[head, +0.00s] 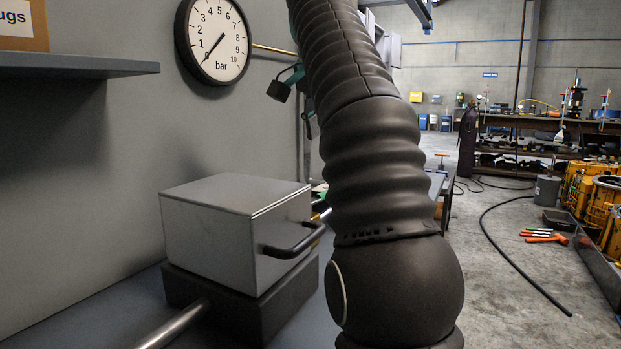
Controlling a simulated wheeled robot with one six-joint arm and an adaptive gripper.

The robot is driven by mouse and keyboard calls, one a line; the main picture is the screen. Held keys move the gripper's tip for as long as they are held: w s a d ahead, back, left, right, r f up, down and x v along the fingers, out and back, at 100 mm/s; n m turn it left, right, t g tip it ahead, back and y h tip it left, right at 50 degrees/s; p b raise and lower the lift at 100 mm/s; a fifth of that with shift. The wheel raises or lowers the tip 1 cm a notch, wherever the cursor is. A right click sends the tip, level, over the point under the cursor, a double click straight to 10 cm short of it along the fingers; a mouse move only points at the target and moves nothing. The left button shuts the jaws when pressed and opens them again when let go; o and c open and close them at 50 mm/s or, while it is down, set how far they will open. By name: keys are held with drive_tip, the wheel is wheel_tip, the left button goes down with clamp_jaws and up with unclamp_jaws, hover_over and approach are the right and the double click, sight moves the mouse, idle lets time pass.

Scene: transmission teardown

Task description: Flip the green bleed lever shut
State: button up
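A small dark green piece (297,75) shows beside my arm, below the brass pipe to the right of the gauge. It may be part of the bleed lever, but my arm covers what lies to its right, and I cannot tell its position. A black, padlock-like piece (278,91) hangs at its left end. The round bar gauge (222,38) is on the grey wall, its needle near 0. My arm in its black ribbed sleeve fills the middle of the head view. My gripper is not in view.
A grey metal box (230,225) with a dark handle (297,243) stands on a black block (225,300) at lower left. A metal bar (175,327) lies in front. A shelf (70,66) with a cardboard box (25,25) juts out at upper left.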

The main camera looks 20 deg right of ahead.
sight(321, 197)
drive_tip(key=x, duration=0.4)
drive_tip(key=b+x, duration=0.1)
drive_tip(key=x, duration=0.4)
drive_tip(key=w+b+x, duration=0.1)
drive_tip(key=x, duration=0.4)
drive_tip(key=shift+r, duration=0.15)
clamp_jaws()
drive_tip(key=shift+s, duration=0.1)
